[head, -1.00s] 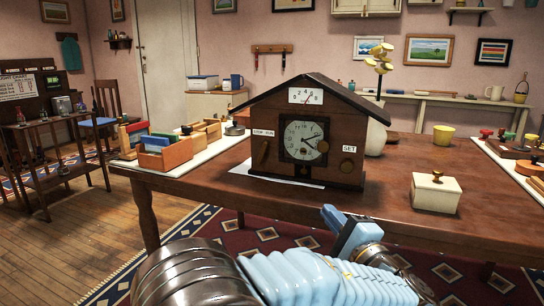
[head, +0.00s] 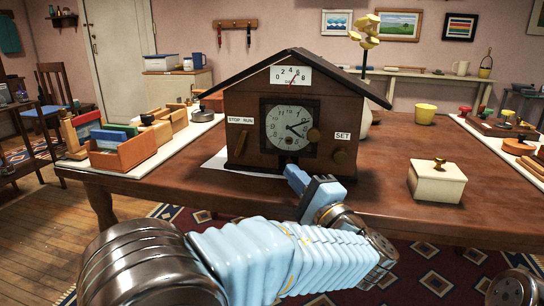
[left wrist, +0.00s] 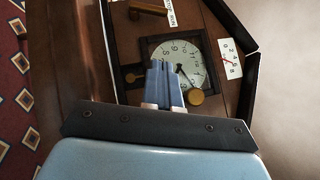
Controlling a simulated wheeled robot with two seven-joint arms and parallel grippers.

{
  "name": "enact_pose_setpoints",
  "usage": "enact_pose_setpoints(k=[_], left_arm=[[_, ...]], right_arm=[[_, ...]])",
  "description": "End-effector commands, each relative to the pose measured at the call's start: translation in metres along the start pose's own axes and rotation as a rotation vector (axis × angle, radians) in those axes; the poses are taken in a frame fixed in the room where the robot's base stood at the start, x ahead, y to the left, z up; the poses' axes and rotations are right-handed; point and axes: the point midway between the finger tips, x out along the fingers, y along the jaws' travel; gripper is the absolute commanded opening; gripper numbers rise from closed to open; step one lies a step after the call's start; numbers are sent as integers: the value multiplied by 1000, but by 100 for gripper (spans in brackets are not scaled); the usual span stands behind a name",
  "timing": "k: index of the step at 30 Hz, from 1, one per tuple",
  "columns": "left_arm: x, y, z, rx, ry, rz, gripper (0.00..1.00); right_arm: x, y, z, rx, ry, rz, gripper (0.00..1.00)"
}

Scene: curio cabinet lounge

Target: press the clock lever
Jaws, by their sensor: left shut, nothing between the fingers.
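A house-shaped wooden clock (head: 257,103) stands on the brown table, with a white dial (head: 289,127) and a small counter window above. A wooden lever (head: 240,144) is below the STOP RUN label at its left; it also shows at the top of the left wrist view (left wrist: 148,8). A round knob (head: 341,157) is under the SET label, and another knob (head: 313,135) is beside the dial. My left gripper (head: 291,172) is shut and empty in front of the clock's lower middle. In the left wrist view its fingers (left wrist: 165,66) overlap the dial; contact cannot be told.
Wooden boxes of cards (head: 122,150) stand left of the clock. A cream box with a knob (head: 437,181) is on the right, a yellow cup (head: 425,113) behind it. A tray with several small items (head: 512,150) is at the far right. The table between clock and cream box is clear.

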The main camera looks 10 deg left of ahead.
Motion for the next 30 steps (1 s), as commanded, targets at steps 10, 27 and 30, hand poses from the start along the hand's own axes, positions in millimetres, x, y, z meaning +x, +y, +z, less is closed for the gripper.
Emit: enact_pose_setpoints(k=[10, 27, 30], left_arm=[[67, -1, 2, 0, -4, 1, 0], [122, 0, 29, 1, 0, 1, 0], [122, 0, 29, 1, 0, 0, 0]], right_arm=[[-6, -2, -1, 0, 2, 1, 43], [-11, -5, 0, -2, 0, -1, 43], [-11, -5, 0, -2, 0, -1, 43]])
